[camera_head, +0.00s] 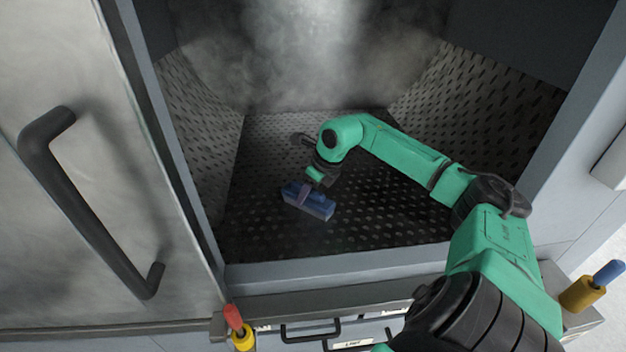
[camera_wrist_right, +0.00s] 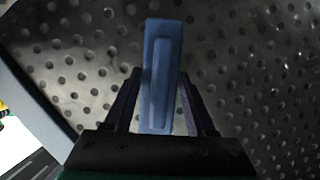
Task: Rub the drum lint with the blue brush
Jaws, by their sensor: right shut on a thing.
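The blue brush (camera_head: 309,200) is inside the drum, low over the perforated floor at the middle. My right gripper (camera_head: 306,188) is shut on it. In the right wrist view the brush (camera_wrist_right: 163,62) stands out between the two dark fingers of my right gripper (camera_wrist_right: 160,105). I cannot tell whether the brush touches the drum (camera_head: 370,215) floor. The drum's perforated metal walls rise on both sides. Grey haze covers the drum's back. No separate lint is clearly visible. My left gripper is not in view.
A grey door with a dark handle (camera_head: 85,205) stands at the left of the opening. The front sill (camera_head: 340,268) runs below it. A red-tipped yellow holder (camera_head: 238,330) and a blue-tipped one (camera_head: 592,287) stand at the front. The drum floor left of the brush is clear.

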